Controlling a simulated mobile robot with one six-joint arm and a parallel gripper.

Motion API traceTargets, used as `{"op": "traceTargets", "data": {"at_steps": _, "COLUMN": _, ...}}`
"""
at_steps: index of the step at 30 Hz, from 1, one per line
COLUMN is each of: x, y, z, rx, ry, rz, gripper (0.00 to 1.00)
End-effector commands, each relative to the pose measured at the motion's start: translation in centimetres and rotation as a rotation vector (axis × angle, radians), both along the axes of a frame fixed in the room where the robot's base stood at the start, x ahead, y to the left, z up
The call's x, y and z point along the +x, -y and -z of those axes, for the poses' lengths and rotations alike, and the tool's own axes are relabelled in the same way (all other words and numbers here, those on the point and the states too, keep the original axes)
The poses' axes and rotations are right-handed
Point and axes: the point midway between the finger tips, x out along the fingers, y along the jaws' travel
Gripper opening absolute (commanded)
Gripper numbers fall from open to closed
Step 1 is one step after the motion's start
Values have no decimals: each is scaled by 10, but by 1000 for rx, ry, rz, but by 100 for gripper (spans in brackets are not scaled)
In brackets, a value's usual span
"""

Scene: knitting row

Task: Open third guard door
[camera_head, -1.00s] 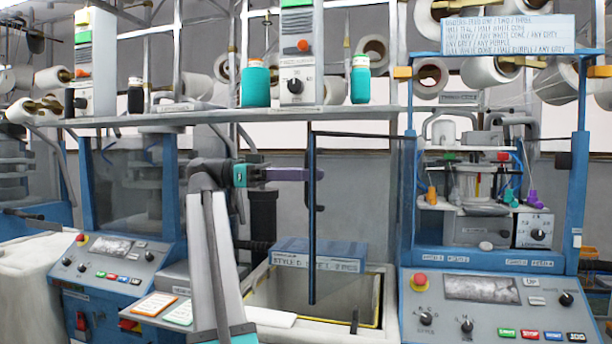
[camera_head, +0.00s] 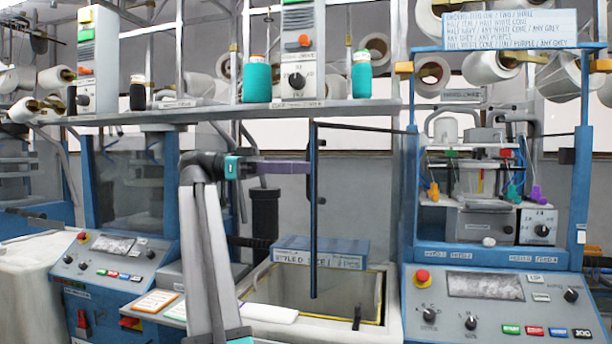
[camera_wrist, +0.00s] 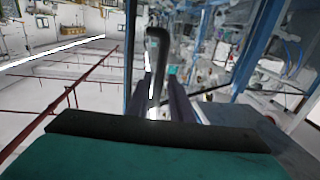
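The third guard door (camera_head: 314,220) is the clear, dark-blue-framed door of the right-hand machine (camera_head: 490,258). It stands swung outward, with its free edge well left of the machine and the machine's front uncovered. My gripper (camera_head: 308,167), with purple fingers, points right at that edge. In the wrist view a dark upright door handle (camera_wrist: 158,50) with a bent top stands just ahead of and between the fingers (camera_wrist: 165,100). A light gap shows between the fingers, which look open. Whether a finger touches the handle cannot be told.
An open bin (camera_head: 300,290) with a blue labelled box (camera_head: 320,252) lies below the door. A shelf (camera_head: 250,112) with teal yarn cones (camera_head: 256,80) runs above my arm. A second machine's control panel (camera_head: 112,260) is at left. The right machine's panel (camera_head: 490,305) is clear.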

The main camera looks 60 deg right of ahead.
Motion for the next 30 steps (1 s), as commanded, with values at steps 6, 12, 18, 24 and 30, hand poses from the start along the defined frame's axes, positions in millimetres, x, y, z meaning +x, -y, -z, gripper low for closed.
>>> {"op": "traceTargets", "data": {"at_steps": 6, "x": 8, "y": -2, "z": 3, "rx": -2, "ry": 1, "rz": 0, "gripper": 20}}
{"op": "traceTargets", "data": {"at_steps": 12, "x": 13, "y": -3, "z": 3, "rx": -1, "ry": 0, "rz": -1, "gripper": 20}}
{"op": "traceTargets", "data": {"at_steps": 18, "x": 18, "y": -5, "z": 3, "rx": -1, "ry": 0, "rz": -1, "gripper": 20}}
{"op": "traceTargets", "data": {"at_steps": 24, "x": 22, "y": -6, "z": 3, "rx": -2, "ry": 1, "rz": 0, "gripper": 20}}
{"op": "traceTargets", "data": {"at_steps": 30, "x": 26, "y": -8, "z": 3, "rx": -1, "ry": -1, "rz": 0, "gripper": 20}}
